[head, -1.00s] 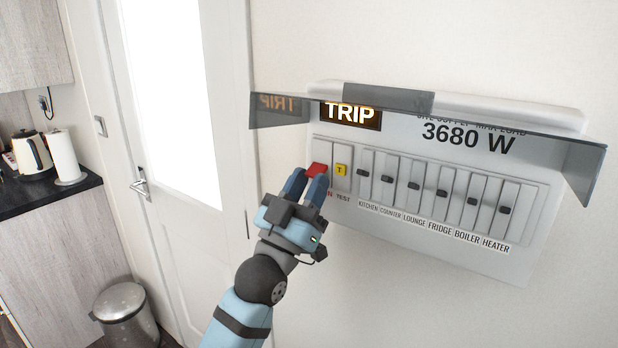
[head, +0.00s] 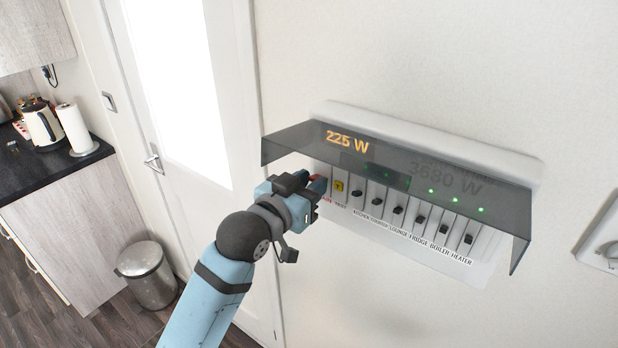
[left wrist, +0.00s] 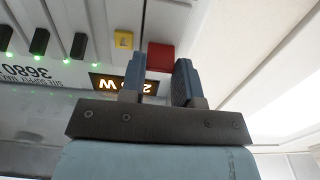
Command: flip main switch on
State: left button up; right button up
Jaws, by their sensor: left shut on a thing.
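The red main switch (head: 319,184) is at the left end of the wall panel's switch row. My left gripper (head: 315,187) is at it and mostly hides it in the head view. In the left wrist view, the red switch (left wrist: 160,57) sits between the two blue fingers of my left gripper (left wrist: 160,80), which is shut on it. The panel display (head: 347,141) reads 225 W in orange. Green lights (head: 431,190) glow above the breakers. The yellow test button (head: 340,187) is just right of the red switch. My right gripper is not in view.
A tinted flap (head: 300,143) juts out over the panel, above my left gripper. Black-toggled breakers (head: 420,219) run rightward. A door (head: 225,200) is at the left, with a metal bin (head: 146,275) before the counter. A wall socket (head: 606,245) is far right.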

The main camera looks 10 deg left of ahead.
pick_arm(q)
jog(key=shift+w+r+g+y, duration=0.15)
jog(key=shift+r+g+y, duration=0.25)
jog(key=shift+g, duration=0.6)
jog(key=o, duration=0.9)
